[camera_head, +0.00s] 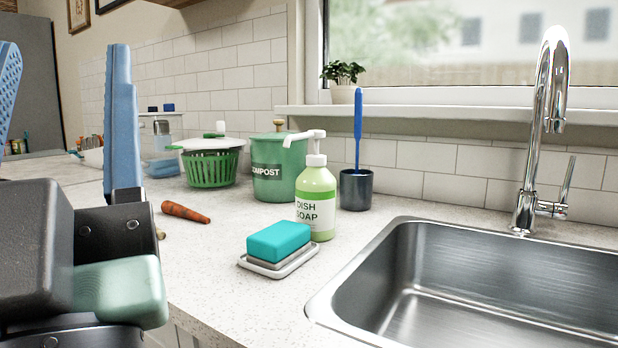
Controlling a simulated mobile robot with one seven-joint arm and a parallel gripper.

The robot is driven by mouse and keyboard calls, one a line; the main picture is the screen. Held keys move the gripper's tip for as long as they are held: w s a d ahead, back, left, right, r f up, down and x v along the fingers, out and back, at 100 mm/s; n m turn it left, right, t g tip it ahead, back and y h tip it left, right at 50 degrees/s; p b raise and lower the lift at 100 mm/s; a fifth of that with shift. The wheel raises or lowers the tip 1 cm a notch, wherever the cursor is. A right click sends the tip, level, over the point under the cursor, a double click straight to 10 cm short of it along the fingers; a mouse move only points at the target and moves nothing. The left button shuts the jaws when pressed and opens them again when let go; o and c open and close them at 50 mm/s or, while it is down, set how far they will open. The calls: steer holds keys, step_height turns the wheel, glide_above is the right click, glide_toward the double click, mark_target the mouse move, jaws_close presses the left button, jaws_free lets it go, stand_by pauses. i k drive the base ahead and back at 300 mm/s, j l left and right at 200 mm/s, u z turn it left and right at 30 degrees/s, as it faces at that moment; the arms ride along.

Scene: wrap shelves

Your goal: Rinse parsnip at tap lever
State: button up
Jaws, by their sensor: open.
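The chrome tap (545,130) stands behind the sink (470,290) at the right, with its tap lever (567,182) tilted up on its right side. No water shows under the spout. My gripper (63,60) is at the far left, its blue fingers spread apart and pointing up in the picture, with nothing seen between them. A small tan end (160,234) shows on the counter beside my gripper; it may be the parsnip, but most of it is hidden. An orange carrot (185,212) lies on the counter just right of my gripper.
A teal sponge (278,241) on a white dish (262,270), a dish soap bottle (317,195) and a dark cup (356,190) with a blue brush stand left of the sink. A compost bin (278,170) and green colander (212,165) stand behind. The sink basin looks empty.

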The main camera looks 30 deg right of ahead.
mark_target(560, 207)
steer(key=k+z, duration=0.2)
steer(key=z, duration=0.2)
steer(key=k+l+z, duration=0.1)
steer(key=z, duration=0.3)
steer(key=j+z, duration=0.4)
steer(key=k+j+z, duration=0.1)
steer(key=z, duration=0.3)
steer(key=k+j+z, duration=0.1)
steer(key=j+z, duration=0.3)
steer(key=l, duration=0.1)
